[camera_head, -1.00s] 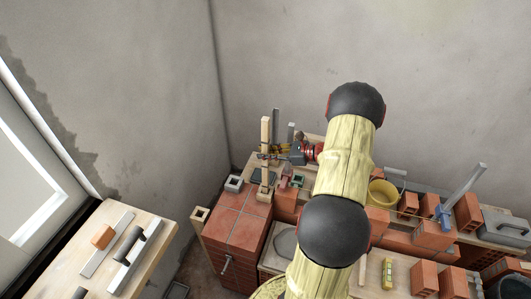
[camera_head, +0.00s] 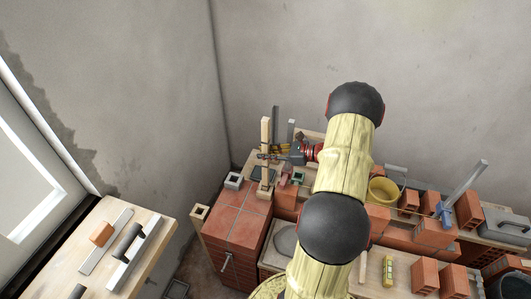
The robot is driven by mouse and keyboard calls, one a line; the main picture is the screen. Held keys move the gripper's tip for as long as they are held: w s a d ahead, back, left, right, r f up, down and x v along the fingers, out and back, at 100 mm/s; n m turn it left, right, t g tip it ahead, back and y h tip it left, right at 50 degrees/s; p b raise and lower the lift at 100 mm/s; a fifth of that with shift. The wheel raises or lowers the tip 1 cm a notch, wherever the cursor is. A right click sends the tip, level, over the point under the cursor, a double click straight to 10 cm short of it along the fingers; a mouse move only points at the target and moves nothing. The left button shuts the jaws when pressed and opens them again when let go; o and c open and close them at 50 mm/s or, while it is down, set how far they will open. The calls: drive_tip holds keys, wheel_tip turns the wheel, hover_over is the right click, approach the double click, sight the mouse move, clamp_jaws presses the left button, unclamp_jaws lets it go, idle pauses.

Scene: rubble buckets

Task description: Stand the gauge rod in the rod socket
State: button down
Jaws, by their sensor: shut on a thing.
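The gauge rod looks to be the pale wooden rod (camera_head: 265,133), standing upright at the back left of the work area. My gripper (camera_head: 270,154) reaches in from the right and is shut on it around mid-height. The rod's lower end is at a small pale wooden block (camera_head: 265,190) on the brick stack, which looks like the rod socket. I cannot tell whether the rod's end is inside it or just behind or above it. The fingertips are small and partly merge with the rod.
A grey square holder (camera_head: 233,181) and a hollow wooden block (camera_head: 199,213) stand left of the rod. Dark and grey upright bars (camera_head: 276,122) stand close behind it. A yellow bucket (camera_head: 382,191) and several bricks (camera_head: 468,208) are to the right. The red brick stack top (camera_head: 232,222) is largely bare.

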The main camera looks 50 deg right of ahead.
drive_tip(key=shift+f+b, duration=0.6)
drive_tip(key=shift+f, duration=0.5)
drive_tip(key=c, duration=1.6)
unclamp_jaws()
drive_tip(key=shift+s, duration=0.1)
drive_tip(key=v, duration=1.1)
drive_tip(key=shift+s+d+r, duration=0.2)
drive_tip(key=shift+s, duration=0.1)
